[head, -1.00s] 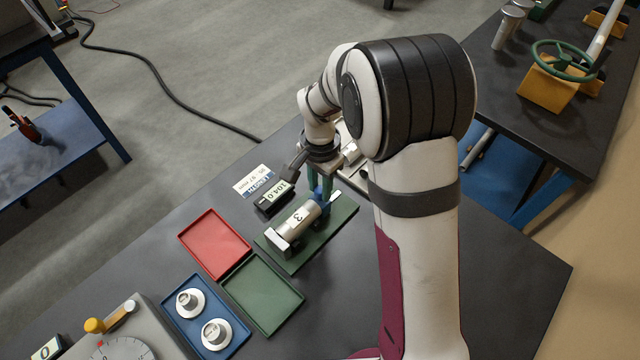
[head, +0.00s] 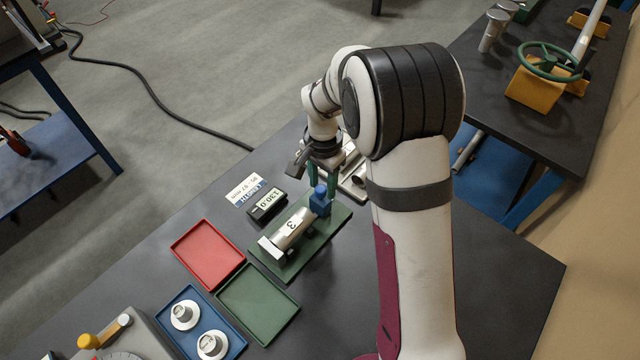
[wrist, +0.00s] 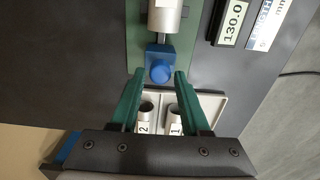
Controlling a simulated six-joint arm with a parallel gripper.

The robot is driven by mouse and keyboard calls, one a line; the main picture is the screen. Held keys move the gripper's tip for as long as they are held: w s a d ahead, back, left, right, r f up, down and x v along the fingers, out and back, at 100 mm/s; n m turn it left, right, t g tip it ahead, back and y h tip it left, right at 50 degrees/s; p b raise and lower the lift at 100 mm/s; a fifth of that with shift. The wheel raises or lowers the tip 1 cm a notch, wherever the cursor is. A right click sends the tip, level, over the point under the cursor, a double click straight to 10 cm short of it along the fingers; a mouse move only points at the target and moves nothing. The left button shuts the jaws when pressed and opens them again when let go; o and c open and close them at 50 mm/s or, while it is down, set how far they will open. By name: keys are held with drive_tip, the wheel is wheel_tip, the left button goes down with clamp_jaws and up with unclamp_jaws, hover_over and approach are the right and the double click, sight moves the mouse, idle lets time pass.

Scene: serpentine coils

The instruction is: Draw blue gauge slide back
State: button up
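The blue gauge slide (head: 320,205), with a round blue knob on top, sits at the far end of the green gauge base (head: 333,228). In the wrist view the slide (wrist: 158,60) stands apart from the metal cylinder marked 3 (head: 294,227), with a short dark rod showing in the gap. My gripper (wrist: 159,74) has green fingers spread apart with nothing between them. The knob lies just beyond the fingertips. In the head view my gripper (head: 319,178) is just behind the slide. The display (head: 267,204) reads 130.0.
A white tray (wrist: 208,102) with cylinders marked 1 and 2 lies under my gripper. A red tray (head: 208,252), a green tray (head: 258,304) and a blue tray (head: 236,340) with two white-based pieces are nearer. A length card (head: 245,194) lies beside the display.

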drive_tip(key=shift+o, duration=0.7)
wheel_tip(320, 180, up, 16)
drive_tip(key=shift+f, duration=0.15)
drive_tip(key=shift+s, duration=0.1)
drive_tip(key=s+d+f+n+y, duration=0.1)
drive_tip(key=s, duration=1.3)
drive_tip(key=s+d+f+n, duration=0.1)
drive_tip(key=s+n, duration=0.1)
drive_tip(key=s, duration=1.1)
drive_tip(key=shift+s+d+f+y, duration=0.25)
drive_tip(key=shift+s+y, duration=0.15)
